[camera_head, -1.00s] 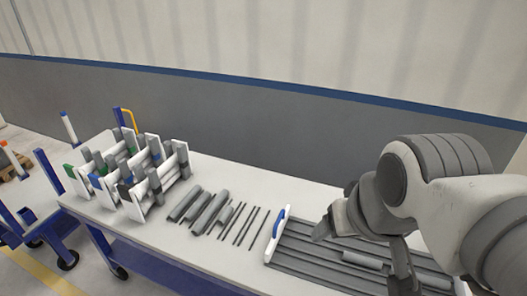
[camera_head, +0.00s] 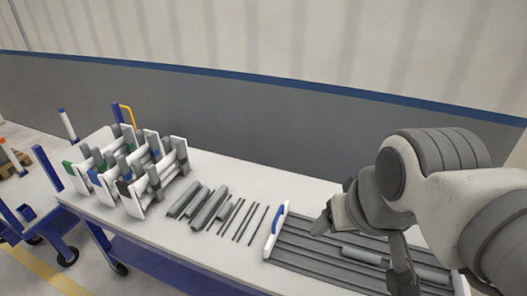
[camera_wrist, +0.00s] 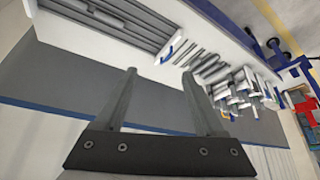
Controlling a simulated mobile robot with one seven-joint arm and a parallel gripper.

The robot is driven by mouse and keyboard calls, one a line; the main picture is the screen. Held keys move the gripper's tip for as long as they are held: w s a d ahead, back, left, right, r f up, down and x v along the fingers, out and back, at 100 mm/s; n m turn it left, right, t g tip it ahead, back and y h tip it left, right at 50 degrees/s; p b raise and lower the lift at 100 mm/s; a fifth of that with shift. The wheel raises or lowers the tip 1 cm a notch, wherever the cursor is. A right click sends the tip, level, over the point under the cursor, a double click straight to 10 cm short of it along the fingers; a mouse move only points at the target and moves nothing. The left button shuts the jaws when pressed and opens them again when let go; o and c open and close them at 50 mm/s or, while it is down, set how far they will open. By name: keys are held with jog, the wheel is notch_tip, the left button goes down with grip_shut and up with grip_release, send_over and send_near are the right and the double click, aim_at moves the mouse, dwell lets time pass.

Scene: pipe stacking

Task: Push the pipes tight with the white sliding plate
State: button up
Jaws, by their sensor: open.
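The white sliding plate (camera_head: 279,226) with its blue handle stands upright at the left end of the grey grooved tray (camera_head: 300,254). A grey pipe (camera_head: 362,254) lies in the tray's right part. A second pipe (camera_head: 430,275) farther right is partly covered by my arm. My gripper (camera_head: 360,250) is over the tray, right of the plate, fingers spread. The wrist view shows my gripper (camera_wrist: 158,73) open and empty, with the plate (camera_wrist: 170,46) beyond the fingertips. I cannot tell the exact height above the tray.
Several loose grey pipes and thin rods (camera_head: 208,207) lie on the white table (camera_head: 180,252) left of the tray. A white rack (camera_head: 130,175) holding pipes stands at the table's left end. A grey wall (camera_head: 260,120) runs behind. A strip between rods and plate is clear.

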jog(key=shift+w, duration=0.1)
jog(key=shift+c, duration=1.2)
jog(key=shift+w+r, duration=0.15)
jog(key=shift+w, duration=0.1)
jog(key=shift+c, duration=0.4)
jog(key=m+g+y+b, duration=0.2)
jog(key=m+g, duration=0.3)
send_over(279, 213)
jog(key=s+d, duration=0.1)
jog(key=d, duration=0.2)
notch_tip(279, 213, down, 17)
jog(key=a+f, duration=0.1)
jog(key=f, duration=0.4)
jog(key=f+b, duration=0.1)
jog(key=f, duration=0.5)
jog(key=w+a+f, duration=0.1)
jog(key=f, duration=0.4)
jog(key=shift+a+f, duration=0.2)
jog(key=shift+a, duration=0.1)
grip_shut()
